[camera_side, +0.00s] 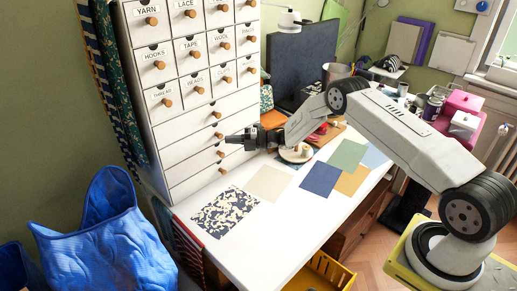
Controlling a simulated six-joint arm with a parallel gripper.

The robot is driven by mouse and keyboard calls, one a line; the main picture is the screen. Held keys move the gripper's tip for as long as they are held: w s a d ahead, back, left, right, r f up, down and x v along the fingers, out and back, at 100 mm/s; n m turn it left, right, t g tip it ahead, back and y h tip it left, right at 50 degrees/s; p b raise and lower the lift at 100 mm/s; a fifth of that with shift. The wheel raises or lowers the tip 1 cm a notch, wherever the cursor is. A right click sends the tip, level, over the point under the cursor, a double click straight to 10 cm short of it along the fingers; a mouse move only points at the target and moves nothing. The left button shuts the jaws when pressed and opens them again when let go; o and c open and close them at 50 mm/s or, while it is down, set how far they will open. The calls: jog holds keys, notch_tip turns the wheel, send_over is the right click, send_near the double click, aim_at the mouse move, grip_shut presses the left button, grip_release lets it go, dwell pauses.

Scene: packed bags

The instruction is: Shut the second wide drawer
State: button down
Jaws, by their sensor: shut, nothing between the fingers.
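A white drawer cabinet (185,139) stands at the back left of the worktop. Its lower part has several wide drawers with round wooden knobs, stacked below the small labelled drawers. The second wide drawer (190,146) from the top looks about level with the fronts above and below it; I see no clear gap. Its knob (219,135) is just left of my gripper. My gripper (229,139) is shut and empty, pointing left at the right part of this drawer front. The fingertips are at or very near the front; whether they touch cannot be told.
Coloured sheets lie flat on the white worktop (268,239), with a patterned sheet (225,211) in front of the cabinet. A round pale item (296,152) and red tools lie behind my gripper. A blue bag (110,235) stands at the lower left. A yellow crate (325,272) is below the front edge.

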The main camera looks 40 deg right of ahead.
jog(key=s+a+v, duration=0.1)
jog(key=v, duration=1)
jog(key=shift+s, duration=0.4)
jog(key=shift+w+r, duration=0.1)
jog(key=shift+r, duration=0.05)
jog(key=a+r+m+g+h, duration=0.1)
jog(key=a+r+m+h, duration=0.2)
jog(key=r+m+h, duration=0.75)
jog(key=s+a+f+m+g+h, duration=0.1)
jog(key=s+a+m+g, duration=0.3)
jog(key=s+m, duration=0.4)
jog(key=s+a+m+g+h, duration=0.1)
jog(key=s+a+m+g, duration=0.3)
jog(key=s, duration=1.4)
jog(key=m+g, duration=0.1)
jog(key=m, duration=0.3)
jog(key=shift+s+f, duration=0.25)
jog(key=shift+f, duration=0.1)
jog(key=shift+a+m, duration=0.15)
jog(key=shift+m, duration=0.1)
